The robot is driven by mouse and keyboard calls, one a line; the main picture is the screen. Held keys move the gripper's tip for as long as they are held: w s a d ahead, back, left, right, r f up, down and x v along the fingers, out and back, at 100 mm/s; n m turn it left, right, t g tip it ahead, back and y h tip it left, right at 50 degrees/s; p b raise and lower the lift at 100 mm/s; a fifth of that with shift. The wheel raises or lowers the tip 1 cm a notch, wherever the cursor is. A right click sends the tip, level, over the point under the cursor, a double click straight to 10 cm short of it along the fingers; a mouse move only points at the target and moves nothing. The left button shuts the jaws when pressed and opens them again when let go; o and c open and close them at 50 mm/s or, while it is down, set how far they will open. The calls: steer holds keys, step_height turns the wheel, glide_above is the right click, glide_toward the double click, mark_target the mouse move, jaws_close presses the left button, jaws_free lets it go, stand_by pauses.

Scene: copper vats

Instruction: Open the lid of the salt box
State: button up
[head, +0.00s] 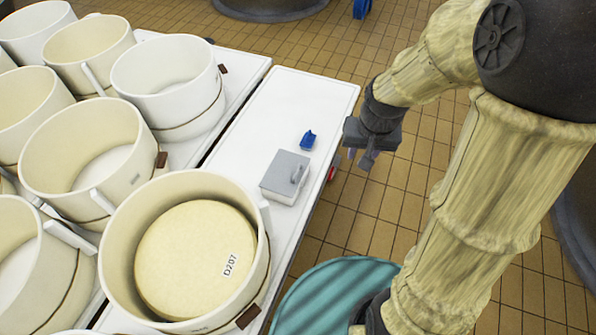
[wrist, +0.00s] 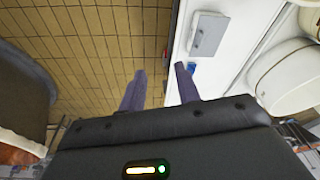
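My gripper (head: 361,158) hangs beyond the table's right edge, to the right of and apart from the box. In the wrist view its two fingers (wrist: 158,78) are spread with nothing between them.
A small blue scoop-like object (head: 308,140) lies on the white table (head: 290,95) behind the box. Several white round moulds stand at left; the nearest holds a cheese wheel (head: 190,260) marked D207. A red item (head: 331,174) is at the table's edge. The table's far part is clear.

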steer(key=w+a+f+m+b, duration=0.1)
steer(key=w+a+f+b, duration=0.45)
steer(key=w+f, duration=0.5)
steer(key=m+g+y+b, duration=0.1)
steer(key=m+y+b, duration=0.1)
steer(key=b, duration=0.1)
glide_above(297, 171)
steer(key=s+d, duration=0.1)
steer(key=d, duration=0.3)
steer(key=s+d+x, duration=0.1)
steer(key=d+x, duration=0.1)
steer(key=x, duration=0.6)
steer(key=shift+w+a, duration=0.1)
steer(key=shift+a, duration=0.35)
steer(key=shift+w+f, duration=0.1)
steer(key=x, duration=1.1)
steer(key=s+x, duration=0.1)
steer(key=x, duration=0.5)
steer(key=shift+f, duration=0.2)
jaws_close()
